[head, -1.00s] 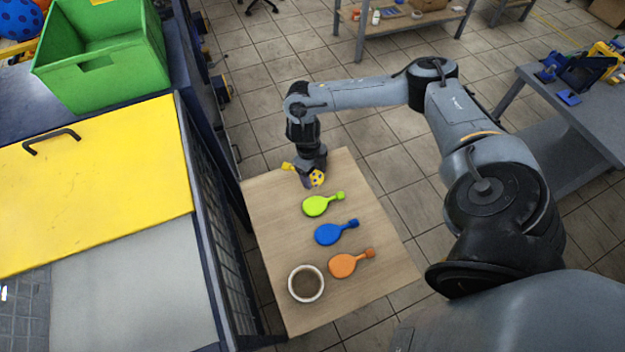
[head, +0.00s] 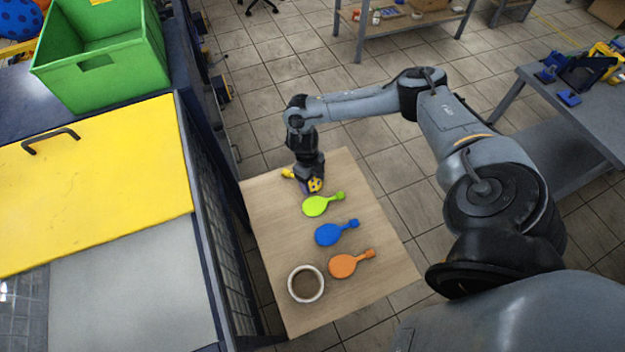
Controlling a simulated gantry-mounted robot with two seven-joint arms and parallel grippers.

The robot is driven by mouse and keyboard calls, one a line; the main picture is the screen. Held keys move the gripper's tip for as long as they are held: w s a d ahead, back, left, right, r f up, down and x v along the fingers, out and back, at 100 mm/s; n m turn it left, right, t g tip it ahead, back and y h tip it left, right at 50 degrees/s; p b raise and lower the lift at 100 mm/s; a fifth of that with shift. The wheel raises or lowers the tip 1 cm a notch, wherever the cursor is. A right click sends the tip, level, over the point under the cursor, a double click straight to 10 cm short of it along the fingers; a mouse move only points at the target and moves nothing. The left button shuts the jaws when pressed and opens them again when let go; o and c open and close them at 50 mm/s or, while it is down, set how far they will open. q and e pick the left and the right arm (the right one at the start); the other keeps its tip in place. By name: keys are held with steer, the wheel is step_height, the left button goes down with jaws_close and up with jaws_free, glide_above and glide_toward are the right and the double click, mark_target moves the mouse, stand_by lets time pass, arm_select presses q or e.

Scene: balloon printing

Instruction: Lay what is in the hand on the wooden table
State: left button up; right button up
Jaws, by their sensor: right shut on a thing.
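The wooden table (head: 378,235) stands in the middle of the head view. My right gripper (head: 308,187) is over its far end, pointing down, shut on a yellow balloon (head: 315,185) with dark spots. The gripper hides part of the balloon; its yellow neck end shows to the left of the fingers. The balloon is very low over the table top; I cannot tell whether it touches. My left gripper is not in view.
A green balloon (head: 317,206), a blue balloon (head: 329,235) and an orange balloon (head: 343,266) lie in a row nearer on the table. A white-rimmed bowl (head: 293,285) stands at the near left. A yellow-lidded machine (head: 110,190) with a green bin (head: 140,70) borders the table's left.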

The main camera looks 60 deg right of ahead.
steer(key=shift+s+d+f+b, duration=0.1)
steer(key=shift+f+b, duration=0.05)
steer(key=shift+f, duration=0.25)
steer(key=shift+s+d+f+b, duration=0.1)
steer(key=shift+f+b, duration=0.05)
steer(key=shift+f, duration=0.2)
steer(key=o, duration=0.7)
steer(key=shift+f, duration=0.1)
steer(key=shift+o, duration=0.5)
steer(key=shift+a+r, duration=0.1)
steer(key=shift+r, duration=0.1)
steer(key=r, duration=0.2)
steer(key=w+r, duration=0.1)
steer(key=r, duration=0.1)
steer(key=r+p, duration=0.1)
steer(key=r, duration=0.2)
steer(key=shift+w, duration=0.15)
step_height(320, 180, up, 6)
steer(key=p, duration=0.3)
steer(key=shift+w+r+p, duration=0.2)
steer(key=shift+w+p, duration=0.2)
steer(key=shift+w, duration=0.05)
